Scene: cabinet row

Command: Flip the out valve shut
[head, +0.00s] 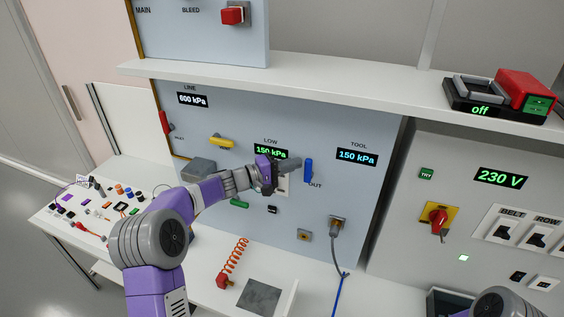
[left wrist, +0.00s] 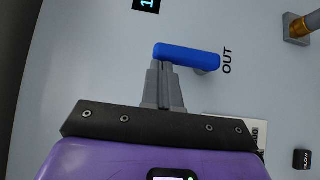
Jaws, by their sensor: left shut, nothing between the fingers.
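The out valve's blue lever (head: 309,170) stands upright on the pale blue panel, just above and left of the label OUT. In the left wrist view the blue lever (left wrist: 187,57) lies across the picture, with OUT at its right end. My left gripper (head: 296,163) is shut and empty, reaching in from the left close beside the lever's upper part. In the left wrist view its closed fingertips (left wrist: 161,70) are at the lever's left end; I cannot tell whether they touch it. My right gripper is out of view.
The displays read LINE 600 kPa (head: 192,100) and TOOL 150 kPa (head: 357,157). A yellow lever (head: 221,142) and a red lever (head: 166,122) are to the left. A grey hose (head: 338,245) hangs from a fitting at lower right. A shelf (head: 330,85) juts out above.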

